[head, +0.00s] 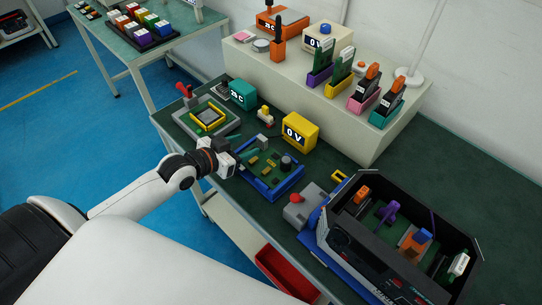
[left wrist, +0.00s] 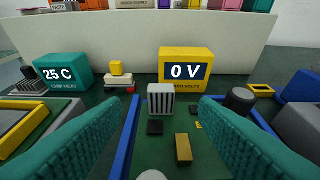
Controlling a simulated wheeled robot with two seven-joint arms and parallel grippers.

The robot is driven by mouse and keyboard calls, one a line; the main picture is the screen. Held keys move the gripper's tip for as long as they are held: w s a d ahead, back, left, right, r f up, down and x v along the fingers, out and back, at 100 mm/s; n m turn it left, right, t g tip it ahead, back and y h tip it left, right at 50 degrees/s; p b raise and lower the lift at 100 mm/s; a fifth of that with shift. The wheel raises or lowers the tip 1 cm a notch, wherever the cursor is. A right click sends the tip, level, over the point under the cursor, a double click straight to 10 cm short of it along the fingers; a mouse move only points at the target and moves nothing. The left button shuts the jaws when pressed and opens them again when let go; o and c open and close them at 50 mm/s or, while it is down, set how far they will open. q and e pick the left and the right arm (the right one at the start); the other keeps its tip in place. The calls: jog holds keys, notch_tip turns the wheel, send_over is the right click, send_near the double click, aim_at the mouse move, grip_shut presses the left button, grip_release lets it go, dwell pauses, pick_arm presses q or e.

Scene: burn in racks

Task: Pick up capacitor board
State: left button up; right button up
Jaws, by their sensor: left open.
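A green circuit board in a blue frame (head: 270,188) lies on the bench in front of my left gripper. It carries a dark round cylinder (head: 286,162), a grey finned block (left wrist: 161,100) and small yellow parts (left wrist: 184,150). My left gripper (head: 256,152) is open and empty over the near left part of this board. In the left wrist view its teal fingers (left wrist: 165,112) stand on either side, with the finned block visible between them. Upright green boards stand in a purple holder (head: 320,77) and a yellow holder (head: 338,86) on the shelf. No readable label marks the capacitor board.
A yellow 0 V meter (head: 300,130) stands behind the board, and a teal 25 C meter (head: 243,94) to its left. A grey box with a red knob (head: 305,208) and an open black case (head: 345,245) stand to the right. A cream shelf (head: 375,140) closes the back.

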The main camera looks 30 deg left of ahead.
aim_at(260, 141)
pick_arm(q)
jog(key=x, duration=0.8)
jog(key=shift+d+f+p, duration=0.1)
jog(key=shift+f+p, duration=0.2)
jog(key=shift+p, duration=0.1)
jog(key=shift+s, duration=0.1)
grip_shut()
jog(key=shift+r, duration=0.1)
